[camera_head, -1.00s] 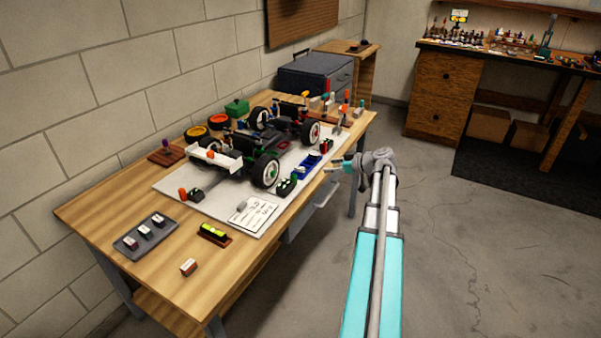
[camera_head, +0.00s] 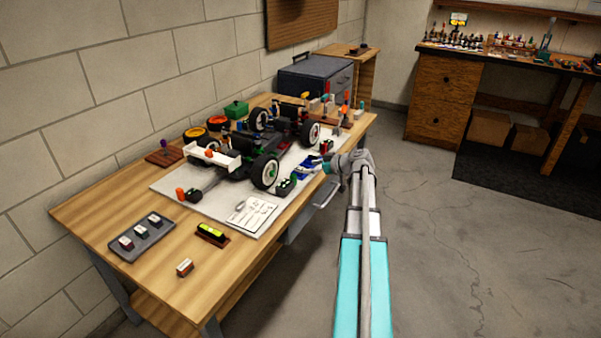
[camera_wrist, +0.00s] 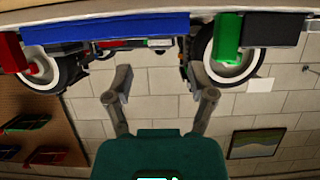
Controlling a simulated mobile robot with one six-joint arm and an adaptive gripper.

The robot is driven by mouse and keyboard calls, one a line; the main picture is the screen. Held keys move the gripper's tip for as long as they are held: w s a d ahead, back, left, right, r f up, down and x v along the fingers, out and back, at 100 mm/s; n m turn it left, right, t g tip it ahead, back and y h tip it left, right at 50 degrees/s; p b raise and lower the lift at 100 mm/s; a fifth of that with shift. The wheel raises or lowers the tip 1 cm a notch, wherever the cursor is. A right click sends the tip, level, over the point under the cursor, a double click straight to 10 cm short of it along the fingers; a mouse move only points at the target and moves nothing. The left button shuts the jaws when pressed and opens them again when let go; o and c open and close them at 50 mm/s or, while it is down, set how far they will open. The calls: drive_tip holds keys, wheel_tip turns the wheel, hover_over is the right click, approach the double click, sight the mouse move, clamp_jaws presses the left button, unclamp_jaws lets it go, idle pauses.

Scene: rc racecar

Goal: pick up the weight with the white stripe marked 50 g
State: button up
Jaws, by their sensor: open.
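Three small dark weights with pale markings sit in a grey tray (camera_head: 163,236) at the near left of the workbench: a front one (camera_head: 125,242), a middle one (camera_head: 140,230) and a rear one (camera_head: 154,219). Their markings are too small to read, so I cannot tell which is 50 g. My gripper (camera_head: 326,165) is over the right edge of the bench, beside the blue tray (camera_head: 306,167) and far from the weights. In the wrist view my gripper (camera_wrist: 162,82) is open with nothing between its fingers.
An RC car (camera_head: 240,155) stands on a pale mat (camera_head: 215,205) in the middle of the bench. A small brown block with a pale band (camera_head: 185,267) and a yellow-green level (camera_head: 212,233) lie near the grey tray. The bench's front left is mostly bare.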

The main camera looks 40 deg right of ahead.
sight(298, 167)
drive_tip(key=shift+w, duration=0.1)
drive_tip(key=shift+b+x, duration=0.85)
drive_tip(key=shift+x, duration=1.65)
clamp_jaws()
